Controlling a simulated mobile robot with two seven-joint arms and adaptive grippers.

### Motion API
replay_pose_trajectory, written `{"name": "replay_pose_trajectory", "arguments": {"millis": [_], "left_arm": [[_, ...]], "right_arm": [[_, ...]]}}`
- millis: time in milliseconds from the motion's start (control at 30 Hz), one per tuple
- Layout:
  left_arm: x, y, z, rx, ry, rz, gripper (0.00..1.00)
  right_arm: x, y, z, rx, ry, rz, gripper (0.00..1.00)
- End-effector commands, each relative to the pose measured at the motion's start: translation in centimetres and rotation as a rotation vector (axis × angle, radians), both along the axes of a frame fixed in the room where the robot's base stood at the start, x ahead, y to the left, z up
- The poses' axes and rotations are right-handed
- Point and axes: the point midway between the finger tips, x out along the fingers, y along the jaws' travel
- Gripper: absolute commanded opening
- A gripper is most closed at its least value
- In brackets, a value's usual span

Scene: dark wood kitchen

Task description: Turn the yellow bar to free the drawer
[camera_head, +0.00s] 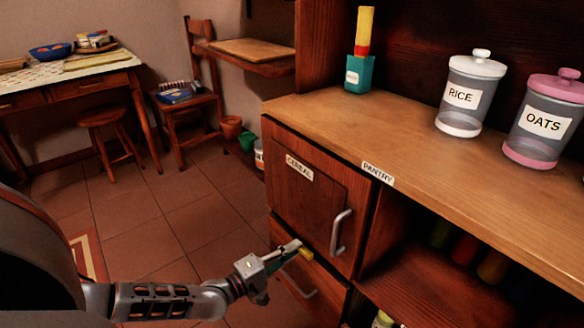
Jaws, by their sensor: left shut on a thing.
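The yellow bar (306,254) shows as a short yellow end at the tips of my left gripper (294,254). My left gripper is shut on it, in front of the cabinet near the seam between the cereal door (290,205) and the drawer (328,304) below. The gripper hides most of the bar, so I cannot tell how it lies. The drawer's metal handle (298,284) is just below the gripper, and the drawer looks closed. My right gripper is not in view.
The cereal door's handle (340,232) stands out right of the gripper. The counter (390,130) above holds a teal box (359,74), a rice jar (468,95) and an oats jar (544,122). An open shelf (440,285) is at right.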

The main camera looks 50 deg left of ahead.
Motion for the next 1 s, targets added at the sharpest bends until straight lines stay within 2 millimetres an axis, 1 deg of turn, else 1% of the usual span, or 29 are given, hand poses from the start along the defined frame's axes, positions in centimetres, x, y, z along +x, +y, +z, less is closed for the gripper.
{"name": "replay_pose_trajectory", "arguments": {"millis": [167, 200, 233, 267, 567, 667, 767, 833, 1000], "left_arm": [[-0.1, 0.0, -0.1, -0.004, 0.001, 0.000, 0.00], [-0.1, 0.0, -0.1, -0.004, 0.001, 0.000, 0.18], [-0.1, 0.0, -0.1, -0.004, 0.001, 0.000, 0.25], [-0.1, 0.0, -0.1, -0.004, 0.001, 0.000, 0.29], [-0.1, 0.0, 0.0, -0.001, 0.000, 0.001, 0.29], [-0.4, 0.0, -0.1, -0.001, 0.002, 0.000, 0.29], [-1.4, 0.1, -0.2, -0.001, 0.003, 0.000, 0.29], [-2.5, 0.2, -0.1, -0.001, 0.003, 0.000, 0.29], [-5.9, 0.4, -0.2, -0.001, 0.005, -0.001, 0.29]], "right_arm": [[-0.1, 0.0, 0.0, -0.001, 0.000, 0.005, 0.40], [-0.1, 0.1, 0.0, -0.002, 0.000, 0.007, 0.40], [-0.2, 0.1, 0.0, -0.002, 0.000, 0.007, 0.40], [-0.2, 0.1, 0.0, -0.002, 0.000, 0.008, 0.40], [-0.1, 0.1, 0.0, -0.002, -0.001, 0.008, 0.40], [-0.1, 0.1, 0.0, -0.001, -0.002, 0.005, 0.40], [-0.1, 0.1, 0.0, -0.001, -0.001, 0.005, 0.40], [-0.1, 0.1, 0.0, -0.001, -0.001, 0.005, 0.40], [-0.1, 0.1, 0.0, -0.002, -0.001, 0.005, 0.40]]}}
